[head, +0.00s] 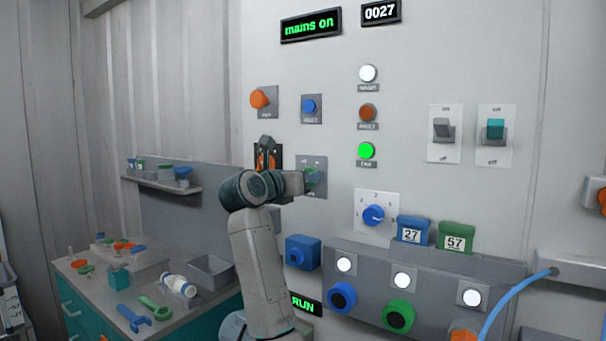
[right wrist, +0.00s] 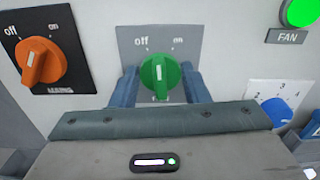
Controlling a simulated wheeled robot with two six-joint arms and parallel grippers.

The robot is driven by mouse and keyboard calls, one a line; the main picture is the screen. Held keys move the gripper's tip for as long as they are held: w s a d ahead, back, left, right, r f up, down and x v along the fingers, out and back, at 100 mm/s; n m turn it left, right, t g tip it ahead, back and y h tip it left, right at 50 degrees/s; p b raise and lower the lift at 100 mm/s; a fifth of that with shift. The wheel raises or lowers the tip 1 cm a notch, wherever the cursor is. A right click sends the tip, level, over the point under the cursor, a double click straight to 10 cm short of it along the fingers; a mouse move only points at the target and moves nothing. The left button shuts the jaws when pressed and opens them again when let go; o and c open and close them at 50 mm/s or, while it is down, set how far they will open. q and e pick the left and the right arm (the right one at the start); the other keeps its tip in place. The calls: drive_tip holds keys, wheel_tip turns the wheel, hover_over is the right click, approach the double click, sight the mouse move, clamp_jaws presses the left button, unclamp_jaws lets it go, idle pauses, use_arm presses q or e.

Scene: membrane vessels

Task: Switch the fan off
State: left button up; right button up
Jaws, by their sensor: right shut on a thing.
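A green rotary knob (right wrist: 160,72) sits on a grey plate marked "off" at left and "on" at right. Its white pointer mark stands roughly upright between the two words. My right gripper (right wrist: 160,86) is shut on this knob, one blue finger on each side. In the head view the knob (head: 311,178) is partly hidden by my right gripper. The round green lamp labelled FAN (head: 366,150) is lit; it also shows in the right wrist view (right wrist: 302,11). My left gripper is not in view.
An orange MAINS knob (right wrist: 40,62) is close left of the green knob. A blue dial (head: 373,215) is to the right. Two rocker switches (head: 441,130) (head: 494,130) are farther right. A display (head: 310,27) reads "mains on". A bench (head: 190,308) with tools stands at left.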

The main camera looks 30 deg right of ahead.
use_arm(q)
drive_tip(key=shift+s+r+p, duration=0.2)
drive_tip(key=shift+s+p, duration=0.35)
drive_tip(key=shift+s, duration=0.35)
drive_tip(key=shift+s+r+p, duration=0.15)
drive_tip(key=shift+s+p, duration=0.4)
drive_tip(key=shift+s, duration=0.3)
use_arm(e)
drive_tip(key=shift+w+n, duration=0.1)
drive_tip(key=shift+n, duration=2.3)
drive_tip(key=o, duration=0.9)
drive_tip(key=shift+o, duration=0.2)
drive_tip(key=shift+a, duration=0.1)
